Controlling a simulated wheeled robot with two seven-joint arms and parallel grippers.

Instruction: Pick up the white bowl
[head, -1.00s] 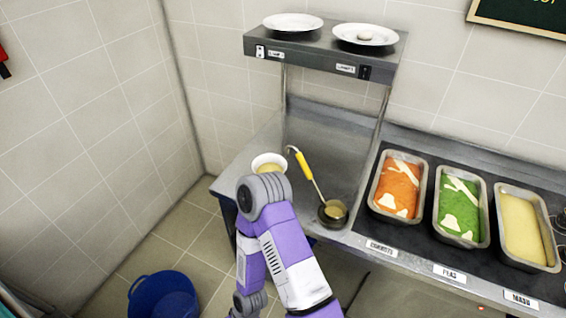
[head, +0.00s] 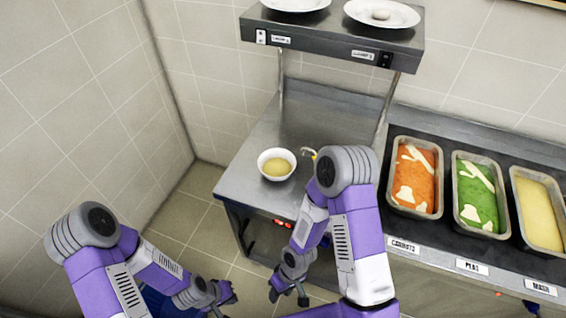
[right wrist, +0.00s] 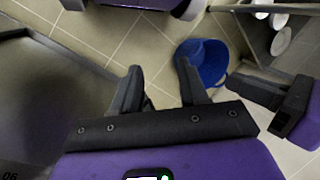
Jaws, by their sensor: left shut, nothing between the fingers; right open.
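The white bowl (head: 264,168) stands upright on the steel counter near its left end, with something tan-yellow in it. Nothing is touching it in the head view. My right gripper (head: 288,297) is open and empty, low in front of the counter and below the bowl; its two spread fingers also show in the right wrist view (right wrist: 160,86). My left gripper (head: 230,294) is shut and empty, low to the left of the right one. The bowl does not show clearly in the right wrist view.
Pans of carrots (head: 413,178), peas (head: 478,194) and mash (head: 540,210) sit at right. A raised shelf (head: 330,45) holds plates. A blue bucket (right wrist: 203,62) stands on the floor. Counter behind the bowl is clear.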

